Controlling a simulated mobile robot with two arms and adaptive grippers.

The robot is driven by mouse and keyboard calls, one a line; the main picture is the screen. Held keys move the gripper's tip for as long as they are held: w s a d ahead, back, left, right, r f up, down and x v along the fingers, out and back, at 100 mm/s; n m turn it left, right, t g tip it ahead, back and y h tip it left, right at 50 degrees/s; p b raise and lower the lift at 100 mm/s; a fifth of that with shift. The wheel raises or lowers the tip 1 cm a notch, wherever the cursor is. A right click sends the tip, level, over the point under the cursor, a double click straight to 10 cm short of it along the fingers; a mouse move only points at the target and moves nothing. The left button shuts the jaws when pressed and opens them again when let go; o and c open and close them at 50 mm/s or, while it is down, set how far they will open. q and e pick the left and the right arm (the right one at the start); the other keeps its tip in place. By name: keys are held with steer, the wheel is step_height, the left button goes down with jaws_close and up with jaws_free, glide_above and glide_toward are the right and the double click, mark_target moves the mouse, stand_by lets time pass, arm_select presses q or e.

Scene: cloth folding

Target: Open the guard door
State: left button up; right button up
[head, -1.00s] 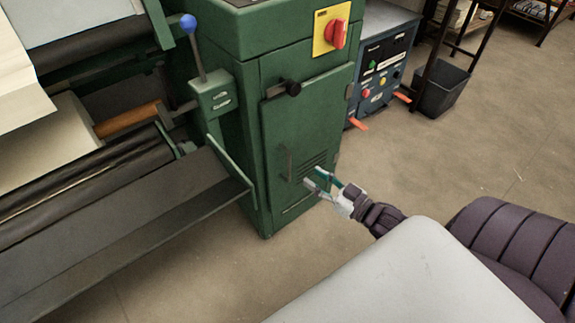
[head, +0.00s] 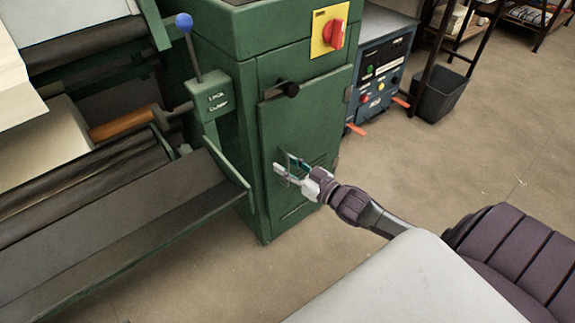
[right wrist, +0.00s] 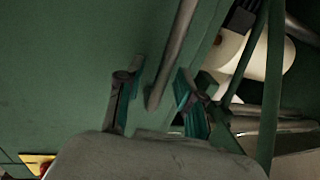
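The guard door (head: 308,115) is the green front panel of the machine cabinet and looks closed. It has a black knob (head: 290,89) near its upper left and louvre slots lower down. My right gripper (head: 281,163) is at the door's left-middle part, where the upright bar handle is largely hidden behind it. In the right wrist view, the open fingers (right wrist: 160,88) stand on either side of the grey bar handle (right wrist: 172,55), whose end lies between them. I cannot tell whether either finger touches it. My left gripper is not in view.
A grey sloping tray (head: 120,215) with a green end plate juts out left of the door. A lever with a blue ball (head: 184,22) and a red switch (head: 334,34) are above. A blue control box (head: 380,80) stands behind right. Floor before the door is clear.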

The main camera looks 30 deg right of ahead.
jaws_close()
steer(key=shift+s, duration=0.1)
